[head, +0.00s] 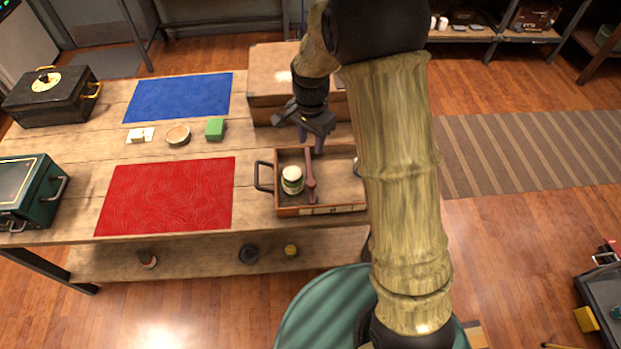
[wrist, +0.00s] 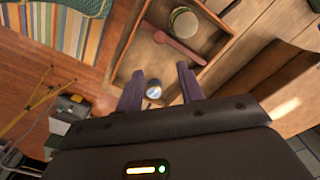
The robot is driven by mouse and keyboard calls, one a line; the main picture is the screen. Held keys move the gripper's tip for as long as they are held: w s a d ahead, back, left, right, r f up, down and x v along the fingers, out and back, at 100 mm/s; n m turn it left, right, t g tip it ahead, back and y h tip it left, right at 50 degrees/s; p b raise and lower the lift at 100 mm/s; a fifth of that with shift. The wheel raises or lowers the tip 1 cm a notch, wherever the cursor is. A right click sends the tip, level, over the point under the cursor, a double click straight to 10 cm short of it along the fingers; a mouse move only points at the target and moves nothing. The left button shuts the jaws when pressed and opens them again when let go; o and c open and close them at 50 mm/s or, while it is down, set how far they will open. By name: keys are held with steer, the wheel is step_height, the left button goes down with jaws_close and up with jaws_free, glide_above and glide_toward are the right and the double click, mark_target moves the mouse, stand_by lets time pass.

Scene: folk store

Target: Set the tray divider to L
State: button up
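A wooden tray (head: 337,209) with a dark handle on its left stands on the table; my arm hides its right end. A reddish-brown bar (head: 311,180) with a rounded end, seemingly the divider, crosses it front to back, and shows in the wrist view (wrist: 182,49). A jar (head: 292,180) with a pale lid stands left of the bar, also in the wrist view (wrist: 184,22). A small round blue-and-white item (wrist: 153,91) appears between the fingertips in the wrist view. My gripper (head: 311,138) is open over the tray's back edge, apart from the bar (wrist: 160,70).
A wooden box (head: 270,75) stands close behind the tray. A red mat (head: 168,197) and a blue mat (head: 180,97) lie left, with a green block (head: 215,128) and a small round dish (head: 178,135) between them. A teal case (head: 30,190) and black case (head: 50,97) stand far left.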

mark_target(311, 182)
step_height(311, 182, down, 17)
steer(key=p, duration=0.3)
steer(key=shift+f, duration=0.15)
stand_by(0.3)
jaws_close()
